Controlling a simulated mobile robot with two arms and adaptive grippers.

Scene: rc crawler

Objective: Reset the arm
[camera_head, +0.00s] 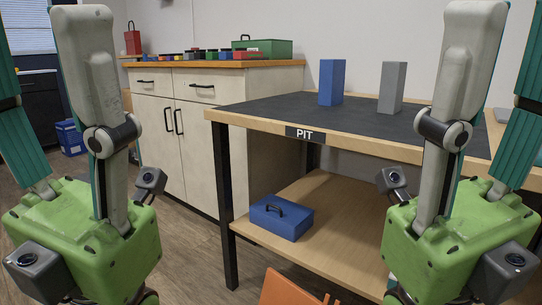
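My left arm comes in from the left, raised upright, with a grey link and a green wrist housing at the lower left. My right arm mirrors it at the right side, with its green housing at the lower right. Both arms stand in front of the table and the cabinet. The fingers of both grippers are below the picture's lower edge, so I cannot see whether they are open or shut or hold anything.
A table (262,113) marked PIT bears a blue block (331,82) and a grey block (391,87). Its lower shelf (335,215) holds a blue toolbox (281,217). A cabinet (200,147) stands left with boxes on top. An orange object (287,290) is at bottom centre.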

